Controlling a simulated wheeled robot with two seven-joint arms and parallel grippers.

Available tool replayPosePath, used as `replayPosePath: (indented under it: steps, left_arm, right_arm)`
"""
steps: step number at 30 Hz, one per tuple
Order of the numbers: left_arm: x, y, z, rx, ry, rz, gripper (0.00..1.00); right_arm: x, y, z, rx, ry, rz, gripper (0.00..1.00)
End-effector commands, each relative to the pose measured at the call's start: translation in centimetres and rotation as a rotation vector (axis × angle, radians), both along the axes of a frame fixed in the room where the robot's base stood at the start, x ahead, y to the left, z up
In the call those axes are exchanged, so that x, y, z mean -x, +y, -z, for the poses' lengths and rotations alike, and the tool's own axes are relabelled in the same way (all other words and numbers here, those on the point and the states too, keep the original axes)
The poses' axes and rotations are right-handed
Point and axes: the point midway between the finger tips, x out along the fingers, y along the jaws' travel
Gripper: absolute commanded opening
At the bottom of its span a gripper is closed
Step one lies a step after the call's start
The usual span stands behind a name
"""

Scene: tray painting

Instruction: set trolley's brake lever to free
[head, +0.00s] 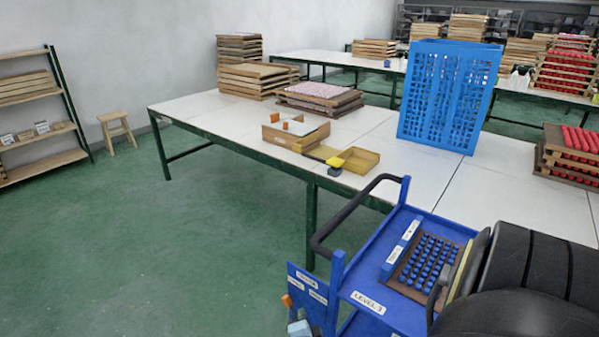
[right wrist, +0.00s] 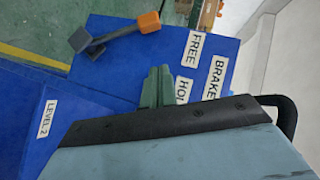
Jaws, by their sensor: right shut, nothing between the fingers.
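The blue trolley (head: 362,315) stands at the lower right in the head view. Its brake panel (head: 318,311) carries labels reading BRAKE, FREE and HOLD. The panel also shows in the right wrist view, with the FREE label (right wrist: 194,48), the BRAKE label (right wrist: 215,78) and a partly covered HOLD label (right wrist: 183,90). The lever's orange grip (right wrist: 149,22) lies on the FREE side, away from HOLD. My right gripper (right wrist: 157,84) is shut and empty, its green fingertips in front of the panel on the HOLD side, apart from the lever. My left gripper is not in view.
The trolley's top shelf holds a rack of blue pegs (head: 425,262). A black push handle (head: 335,222) rises at its left. A long white table (head: 400,185) stands behind with a blue crate (head: 447,95).

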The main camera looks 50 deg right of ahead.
Motion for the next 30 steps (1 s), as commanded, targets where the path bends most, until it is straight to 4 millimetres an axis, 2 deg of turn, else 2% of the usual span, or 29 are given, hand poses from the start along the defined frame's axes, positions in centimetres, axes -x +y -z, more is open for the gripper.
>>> replayPosePath:
  steps: [4,11,30]
  left_arm:
    - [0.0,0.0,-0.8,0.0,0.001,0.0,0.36]
    - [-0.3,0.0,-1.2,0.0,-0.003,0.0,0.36]
    - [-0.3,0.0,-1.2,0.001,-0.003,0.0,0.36]
  right_arm:
    - [2.0,2.3,-1.3,0.0,-0.001,0.001,0.0]
    - [3.6,4.0,-2.1,0.002,-0.001,0.002,0.0]
    - [3.8,4.2,-2.2,0.004,-0.001,0.003,0.0]
